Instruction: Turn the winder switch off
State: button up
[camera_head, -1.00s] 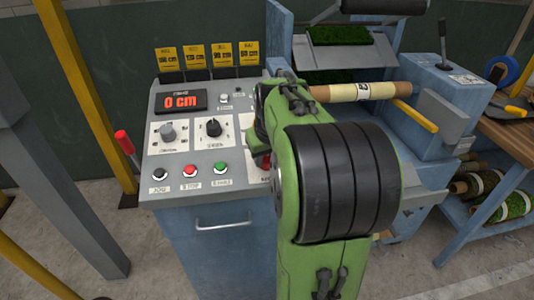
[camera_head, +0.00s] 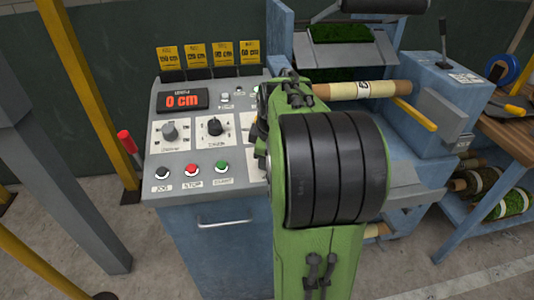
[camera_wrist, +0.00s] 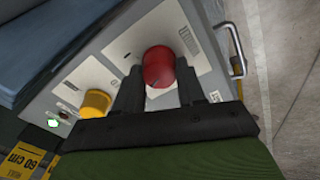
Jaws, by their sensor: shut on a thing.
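The winder's control panel (camera_head: 200,140) is grey and slopes up, with a display reading 0 cm. In the wrist view, a red knob (camera_wrist: 158,66) stands on a white plate with lettering too small to read. My gripper (camera_wrist: 158,72) has its two dark fingers on either side of this knob and is shut on it. A yellow knob (camera_wrist: 97,102) is beside it, to the left. In the head view my green arm hides the gripper and the red knob. I cannot tell the switch's position.
A grey knob (camera_head: 170,131), a black knob (camera_head: 214,127) and black, red and green push buttons (camera_head: 192,170) are on the panel. Yellow tags (camera_head: 196,55) stand along its back. A drawer handle (camera_head: 226,221) is below.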

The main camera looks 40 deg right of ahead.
jog(key=n, duration=0.4)
jog(key=shift+n, duration=0.4)
dwell(0.4)
jog(key=o, duration=1.1)
jog(key=shift+c, duration=0.2)
jog(key=p+v, duration=0.5)
jog(key=v, duration=1)
jog(key=shift+r, duration=0.4)
